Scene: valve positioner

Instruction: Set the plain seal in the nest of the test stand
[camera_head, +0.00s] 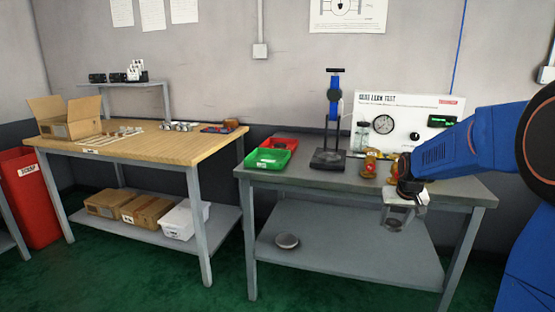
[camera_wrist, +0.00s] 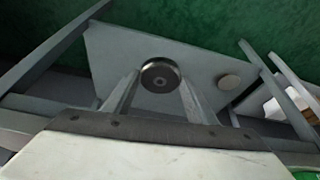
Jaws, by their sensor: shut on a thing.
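My gripper (camera_head: 394,222) hangs at the front edge of the grey bench and points down. In the wrist view, its fingers (camera_wrist: 158,98) are shut on a round dark seal (camera_wrist: 160,76) with a lighter rim and a small centre hole. I cannot tell from its face alone whether it is the plain one. The test stand (camera_head: 328,157), with a dark base, a column and a blue head, stands on the bench, to the left of my gripper and farther back. Its nest is too small to make out. The seal is well apart from the stand.
A green tray (camera_head: 268,159) and a red tray (camera_head: 284,143) sit at the bench's left. Brass-coloured parts (camera_head: 369,165) stand near my arm, before the gauge panel (camera_head: 398,130). The bench's front middle is clear.

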